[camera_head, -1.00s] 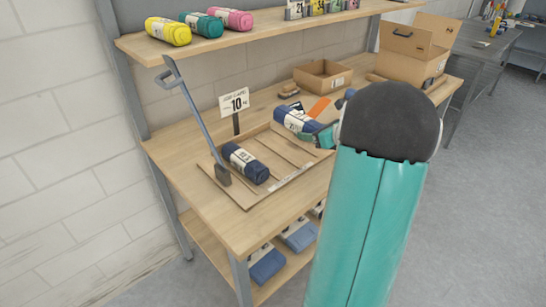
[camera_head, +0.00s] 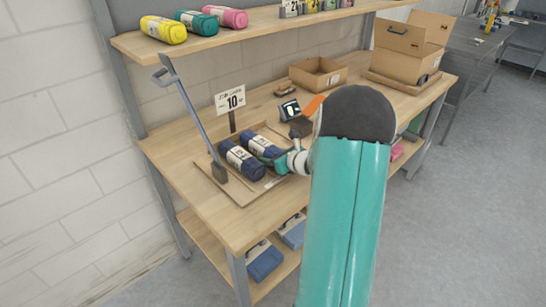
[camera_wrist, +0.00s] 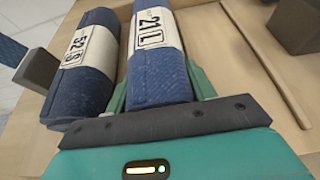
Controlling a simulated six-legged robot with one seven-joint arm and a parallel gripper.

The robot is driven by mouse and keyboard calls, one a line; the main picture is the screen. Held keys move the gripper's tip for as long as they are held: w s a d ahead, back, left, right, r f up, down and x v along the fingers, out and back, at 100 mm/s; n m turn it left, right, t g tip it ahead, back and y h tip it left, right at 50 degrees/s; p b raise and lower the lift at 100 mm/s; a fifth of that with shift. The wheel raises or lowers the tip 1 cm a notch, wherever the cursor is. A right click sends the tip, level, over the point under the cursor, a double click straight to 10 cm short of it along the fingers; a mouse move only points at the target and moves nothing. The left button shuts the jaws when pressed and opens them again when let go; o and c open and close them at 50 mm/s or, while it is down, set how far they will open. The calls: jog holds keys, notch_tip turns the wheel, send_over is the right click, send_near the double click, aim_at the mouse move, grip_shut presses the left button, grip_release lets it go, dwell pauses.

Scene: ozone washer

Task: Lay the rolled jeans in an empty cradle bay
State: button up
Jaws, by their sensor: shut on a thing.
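The rolled jeans (camera_head: 262,146), dark blue with a white band, are in my gripper (camera_head: 272,160). In the wrist view the roll (camera_wrist: 160,70) shows a label reading 21 L, and my gripper (camera_wrist: 158,95) has a teal finger along each side of it. A second blue roll (camera_head: 243,162) lies in the wooden cradle (camera_head: 243,200) just left of the held one; in the wrist view this roll (camera_wrist: 82,75) is labelled 52 S. The held roll is over or in the bay beside it. I cannot tell whether it touches the cradle floor.
A grey metal bar (camera_head: 188,108) leans at the cradle's left end. A sign reading 10 (camera_head: 231,100) stands behind. A cardboard box (camera_head: 318,73) and an orange item (camera_head: 312,105) are to the back right. Coloured rolls (camera_head: 163,30) lie on the upper shelf.

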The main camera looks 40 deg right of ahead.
jog(key=shift+a+f, duration=0.1)
jog(key=o, duration=1.2)
